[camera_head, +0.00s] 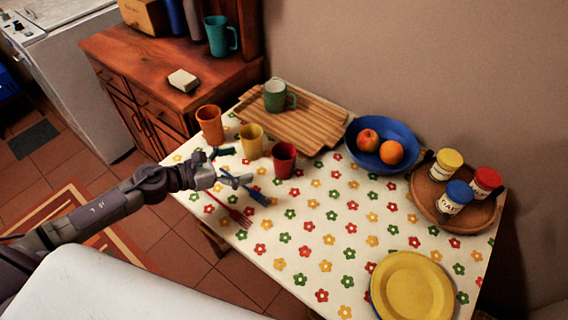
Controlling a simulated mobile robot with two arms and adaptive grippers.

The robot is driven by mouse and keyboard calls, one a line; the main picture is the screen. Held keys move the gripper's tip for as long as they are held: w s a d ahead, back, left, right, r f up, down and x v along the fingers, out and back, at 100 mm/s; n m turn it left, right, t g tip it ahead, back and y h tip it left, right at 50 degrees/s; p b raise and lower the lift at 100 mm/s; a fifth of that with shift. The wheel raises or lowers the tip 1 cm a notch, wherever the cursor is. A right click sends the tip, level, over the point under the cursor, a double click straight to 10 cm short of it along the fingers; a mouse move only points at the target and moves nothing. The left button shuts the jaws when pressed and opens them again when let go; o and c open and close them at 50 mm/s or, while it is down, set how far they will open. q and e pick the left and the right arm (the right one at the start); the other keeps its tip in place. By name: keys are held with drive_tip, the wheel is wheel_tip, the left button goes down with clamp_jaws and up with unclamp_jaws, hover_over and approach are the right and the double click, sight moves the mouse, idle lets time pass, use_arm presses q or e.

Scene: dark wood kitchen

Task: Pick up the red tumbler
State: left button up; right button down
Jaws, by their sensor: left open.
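The red tumbler (284,160) stands upright on the flowered tablecloth, near the middle of the table's far left part. A yellow tumbler (251,141) stands just left of it, and an orange tumbler (210,124) stands further left near the table edge. My left gripper (234,167) reaches in from the left over the table. Its fingers are spread apart and empty, and they point toward the tumblers. The red tumbler is to the right of the fingertips, with a gap between them. My right gripper is not in view.
A wooden board (307,124) with a green mug (275,96) lies behind the tumblers. A blue bowl (352,137) with fruit is to the right. Red cutlery (236,215) lies below my gripper. A yellow plate (412,290) and a round tray with jars stand farther right.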

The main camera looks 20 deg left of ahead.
use_arm(q)
drive_tip(key=p, duration=0.2)
approach(293, 152)
drive_tip(key=shift+w+d+f+m, duration=0.15)
drive_tip(key=shift+w+d+m, duration=0.15)
drive_tip(key=shift+w+d, duration=0.3)
drive_tip(key=p+x, duration=0.1)
drive_tip(key=x, duration=0.4)
drive_tip(key=shift+w+d+p, duration=0.1)
drive_tip(key=shift+w+p, duration=0.1)
drive_tip(key=shift+p, duration=0.1)
drive_tip(key=c, duration=1.2)
